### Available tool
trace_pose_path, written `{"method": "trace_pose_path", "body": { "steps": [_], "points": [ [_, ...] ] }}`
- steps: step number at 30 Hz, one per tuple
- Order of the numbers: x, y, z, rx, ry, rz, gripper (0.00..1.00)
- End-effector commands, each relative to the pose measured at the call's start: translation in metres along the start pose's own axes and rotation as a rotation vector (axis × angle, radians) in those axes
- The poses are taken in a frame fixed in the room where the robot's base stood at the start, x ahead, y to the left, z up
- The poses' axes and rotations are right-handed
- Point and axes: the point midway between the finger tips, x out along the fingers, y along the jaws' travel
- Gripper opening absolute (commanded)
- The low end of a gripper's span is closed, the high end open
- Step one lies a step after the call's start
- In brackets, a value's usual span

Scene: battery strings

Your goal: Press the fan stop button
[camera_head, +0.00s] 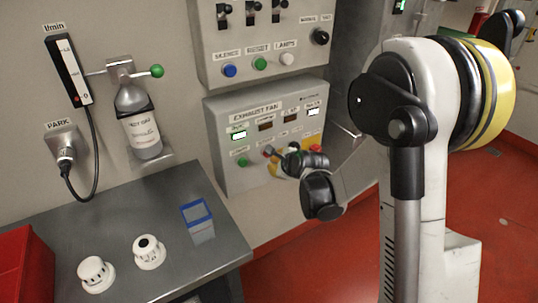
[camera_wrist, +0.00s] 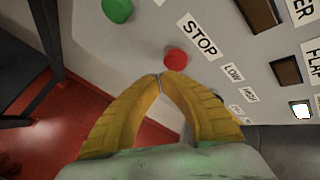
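The red stop button (camera_wrist: 175,59) sits beside the STOP label on the exhaust fan panel (camera_head: 225,112). In the head view the button (camera_head: 268,151) is small, just left of my dark wrist. My gripper (camera_wrist: 158,79) has its two yellow fingers brought together at the tips, with nothing between them. In the wrist view the tips are just below and left of the red button. Whether they touch it, I cannot tell. In the head view my gripper (camera_head: 272,169) is at the panel's lower middle, partly hidden by my wrist.
A green button (camera_wrist: 117,9) is left of the stop button; it also shows in the head view (camera_head: 243,162). Blue (camera_head: 229,70), green (camera_head: 260,63) and white (camera_head: 287,58) buttons are on the panel above. A grey bench (camera_head: 195,262) stands at lower left.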

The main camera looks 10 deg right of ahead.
Motion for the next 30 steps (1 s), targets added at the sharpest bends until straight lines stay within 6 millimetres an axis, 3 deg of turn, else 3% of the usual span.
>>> {"method": "trace_pose_path", "body": {
  "steps": [30],
  "points": [
    [0.0099,-0.0052,0.0052,0.0,0.0,0.0,0.0]
  ]
}}
